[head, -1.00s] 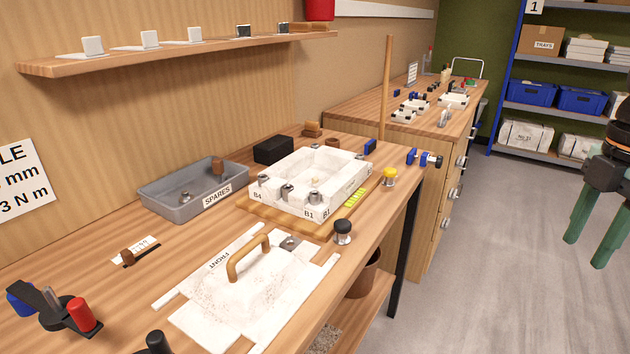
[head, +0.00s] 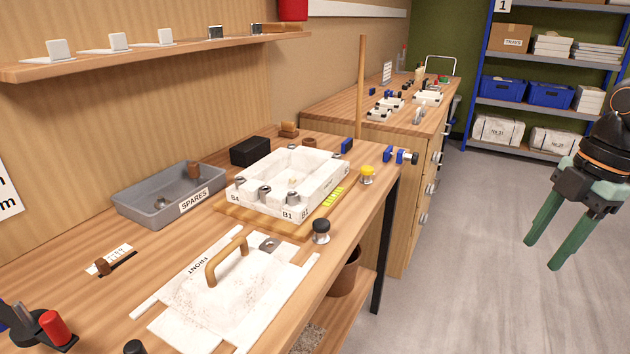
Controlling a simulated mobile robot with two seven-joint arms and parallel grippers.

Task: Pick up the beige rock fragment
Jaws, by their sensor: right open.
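A small beige piece (head: 293,181), perhaps the beige rock fragment, shows inside the white block-walled box (head: 270,197) marked B4 and B1 on the bench. The box walls hide part of it and it is too small to make out clearly. My right gripper (head: 548,252) is at the right edge, its green fingers apart and empty, pointing down over the floor, well away from the bench. My left gripper is not in view.
A white lid (head: 225,292) with a wooden handle lies in front of the box. A grey SPARES tray (head: 140,205) stands left of it. The floor (head: 450,260) is clear.

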